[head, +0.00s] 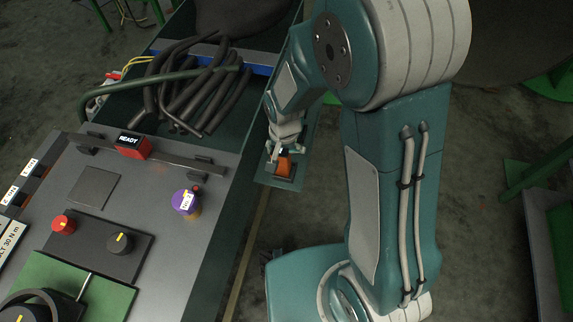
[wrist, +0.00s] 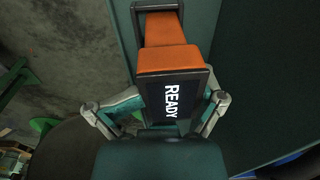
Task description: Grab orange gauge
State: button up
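The orange gauge (head: 284,167) sits in a dark holder on a narrow green ledge at the right side of the bench in the head view. In the wrist view the orange gauge (wrist: 170,58) is large and close, with a dark display reading READY turned toward the camera. My gripper (head: 285,145) is right above the gauge in the head view. In the wrist view its finger links spread wide on both sides of the display. The fingertips are hidden behind the gauge, and no contact is visible.
A console (head: 150,240) carries a red READY box (head: 132,146), a purple knob (head: 185,202) and a red button (head: 63,224). A green bin behind it holds dark hoses (head: 195,90). Concrete floor (head: 460,200) is open at the right, with green frames at the edge.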

jog(key=shift+s+d+f, duration=0.1)
jog(key=shift+s+f, duration=0.1)
jog(key=shift+f, duration=0.25)
jog(key=shift+s+d+f, duration=0.1)
jog(key=shift+s+f, duration=0.1)
jog(key=shift+f, duration=0.25)
jog(key=c, duration=0.8)
jog(key=shift+a, duration=0.1)
jog(key=shift+r, duration=0.1)
jog(key=shift+w+r, duration=0.2)
jog(key=shift+r, duration=0.15)
jog(key=shift+w+a+r, duration=0.1)
jog(key=shift+w+r, duration=0.05)
jog(key=shift+r, duration=0.4)
jog(key=shift+w+a+r, duration=0.1)
jog(key=shift+r, duration=0.4)
jog(key=s+r, duration=0.1)
jog(key=r, duration=0.1)
jog(key=s+a+r, duration=0.1)
jog(key=s+r, duration=0.1)
jog(key=s+a+r, duration=0.1)
jog(key=s+r, duration=0.1)
jog(key=shift+r, duration=0.15)
grip_shut()
jog(key=s+a+r, duration=0.3)
jog(key=s, duration=0.5)
jog(key=shift+s+r, duration=0.15)
jog(key=shift+r, duration=0.15)
jog(key=shift+d, duration=0.1)
